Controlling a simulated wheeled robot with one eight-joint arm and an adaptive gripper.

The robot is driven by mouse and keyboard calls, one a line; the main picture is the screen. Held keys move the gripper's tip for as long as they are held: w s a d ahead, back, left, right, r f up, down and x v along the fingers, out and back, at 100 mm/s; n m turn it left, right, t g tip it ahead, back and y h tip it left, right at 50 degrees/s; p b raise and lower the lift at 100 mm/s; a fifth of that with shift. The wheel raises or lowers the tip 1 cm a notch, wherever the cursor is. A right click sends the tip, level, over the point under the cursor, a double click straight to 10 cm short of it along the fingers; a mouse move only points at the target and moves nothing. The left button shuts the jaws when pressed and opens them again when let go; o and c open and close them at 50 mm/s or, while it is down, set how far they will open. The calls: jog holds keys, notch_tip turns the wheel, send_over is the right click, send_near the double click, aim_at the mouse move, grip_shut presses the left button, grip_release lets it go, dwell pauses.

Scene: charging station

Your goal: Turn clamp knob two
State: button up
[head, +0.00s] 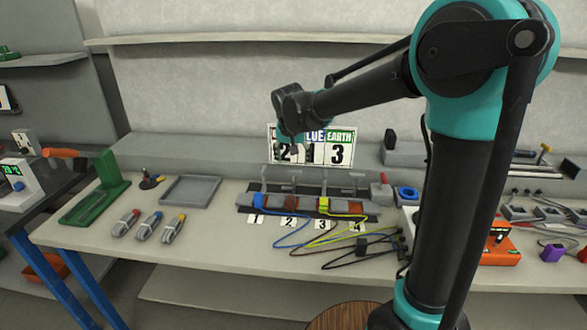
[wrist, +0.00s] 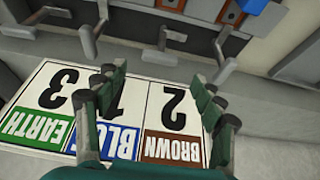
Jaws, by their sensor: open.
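The clamp block (head: 345,213) stands on the bench with several grey levers in a row and number cards in front. In the wrist view, turned around, a grey lever (wrist: 166,39) that looks like clamp two's is beyond my fingertips. My gripper (head: 294,150) is in front of the sign, above and behind the block. The wrist view shows its green fingers (wrist: 157,84) apart and empty, not touching a lever.
Blue and yellow-green plugs sit at clamps one and three. Loose wires trail in front.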

aim_at(294, 170)
jog(key=shift+x, duration=2.75)
jog(key=shift+c, duration=0.3)
jog(key=c, duration=1.1)
